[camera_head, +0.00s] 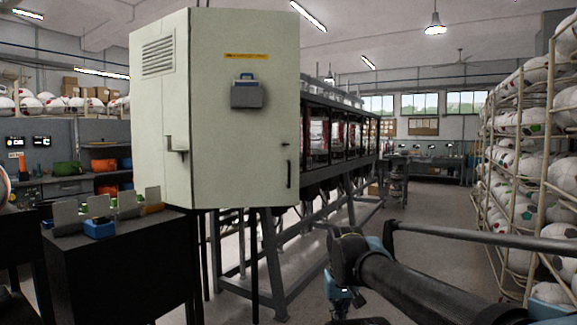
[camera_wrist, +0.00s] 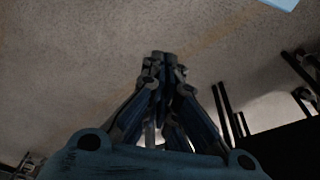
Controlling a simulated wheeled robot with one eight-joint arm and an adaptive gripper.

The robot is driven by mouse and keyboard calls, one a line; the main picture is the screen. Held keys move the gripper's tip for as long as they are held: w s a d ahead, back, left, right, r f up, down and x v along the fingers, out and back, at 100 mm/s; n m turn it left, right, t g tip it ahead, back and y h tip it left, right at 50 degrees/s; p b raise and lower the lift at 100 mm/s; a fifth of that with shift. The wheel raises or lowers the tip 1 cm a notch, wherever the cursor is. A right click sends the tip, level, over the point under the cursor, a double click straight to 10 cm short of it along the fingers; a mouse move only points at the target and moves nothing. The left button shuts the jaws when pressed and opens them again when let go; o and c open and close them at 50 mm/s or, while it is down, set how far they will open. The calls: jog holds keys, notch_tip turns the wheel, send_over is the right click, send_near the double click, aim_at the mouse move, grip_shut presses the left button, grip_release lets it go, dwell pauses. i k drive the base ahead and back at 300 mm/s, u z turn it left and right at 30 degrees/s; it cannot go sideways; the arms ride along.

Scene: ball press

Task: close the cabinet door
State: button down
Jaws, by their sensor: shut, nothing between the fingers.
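The cabinet (camera_head: 163,105) is a pale grey-green metal box with a vent grille on its left face. Its door (camera_head: 240,135) is the broad panel facing me, with a yellow strip, a grey-blue box fixed on it and a dark handle (camera_head: 289,174) near its right edge. I cannot tell from this angle whether the door stands slightly ajar; no clear gap shows. My gripper (camera_wrist: 161,58) is shut and empty, pointing over the bare floor in the wrist view. In the head view, my arm is low at the right, apart from the door.
A dark bench (camera_head: 110,255) with a blue bin (camera_head: 99,229) stands at the lower left. A steel-framed machine (camera_head: 280,255) runs back behind the cabinet. A rack of footballs (camera_head: 520,175) lines the right side. The aisle floor (camera_head: 425,205) is open.

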aim_at(240, 160)
jog(key=z, duration=1)
jog(key=i, duration=1.2)
jog(key=u, duration=1.1)
